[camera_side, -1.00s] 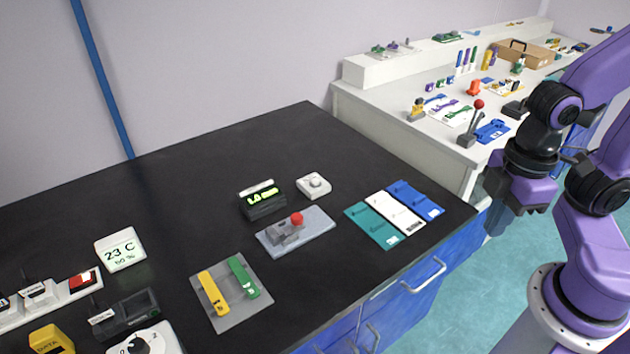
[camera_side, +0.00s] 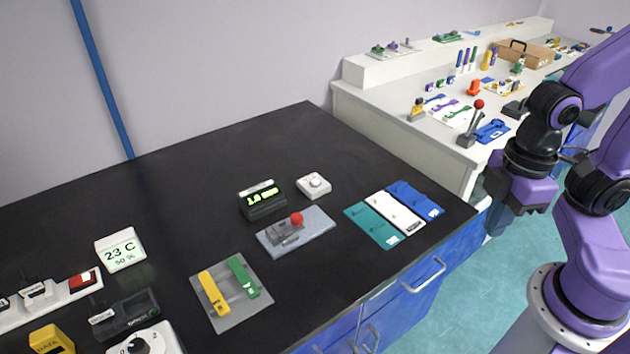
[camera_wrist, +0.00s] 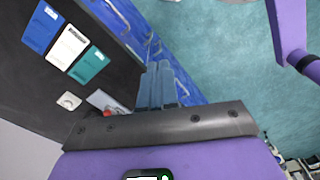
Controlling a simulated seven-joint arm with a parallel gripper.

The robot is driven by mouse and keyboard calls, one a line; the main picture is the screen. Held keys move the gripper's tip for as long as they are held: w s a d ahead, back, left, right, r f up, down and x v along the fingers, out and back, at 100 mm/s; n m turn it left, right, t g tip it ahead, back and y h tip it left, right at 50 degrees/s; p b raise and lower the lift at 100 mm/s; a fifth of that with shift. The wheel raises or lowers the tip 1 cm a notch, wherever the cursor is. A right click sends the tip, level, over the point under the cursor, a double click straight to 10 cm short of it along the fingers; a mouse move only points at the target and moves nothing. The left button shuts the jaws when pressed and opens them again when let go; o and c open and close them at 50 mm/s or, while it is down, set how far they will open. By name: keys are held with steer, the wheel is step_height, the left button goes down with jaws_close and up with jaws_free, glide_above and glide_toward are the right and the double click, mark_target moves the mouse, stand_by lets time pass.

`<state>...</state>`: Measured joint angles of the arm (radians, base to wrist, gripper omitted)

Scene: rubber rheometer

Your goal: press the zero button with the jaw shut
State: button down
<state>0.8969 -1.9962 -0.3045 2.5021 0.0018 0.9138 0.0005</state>
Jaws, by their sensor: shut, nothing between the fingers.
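A small white box with a round button (camera_side: 314,185) sits on the black bench, just right of a black display with green lit characters (camera_side: 263,200). Its label is too small to read, so I cannot tell for sure that it is the zero button. The white box also shows in the wrist view (camera_wrist: 69,101). A grey plate with a red knob (camera_side: 296,219) lies in front of the display. My gripper (camera_side: 516,226) is shut and empty, off the right end of the black bench and well apart from the box. Its fingers (camera_wrist: 160,84) lie together in the wrist view.
Teal, white and blue cards (camera_side: 397,213) lie near the right bench edge, between the white box and my gripper. A grey tray (camera_side: 232,292) holds yellow and green pieces. A white side bench (camera_side: 420,140) with tools stands behind. The back of the black bench is clear.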

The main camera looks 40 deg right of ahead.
steer(key=w+a+f+m+t+y, duration=0.2)
steer(key=w+a+m, duration=0.3)
steer(key=w, duration=0.6)
steer(key=w+a+f+m+t+y, duration=0.1)
steer(key=w+a+m, duration=0.45)
steer(key=w, duration=0.55)
steer(key=m+t+h, duration=0.2)
steer(key=m+t, duration=0.4)
steer(key=m, duration=0.4)
glide_above(318, 182)
step_height(318, 182, down, 7)
steer(key=shift+f, duration=0.15)
steer(key=shift+s+f, duration=0.1)
steer(key=shift+f, duration=4.3)
steer(key=shift+f, duration=0.2)
steer(key=shift+f, duration=0.25)
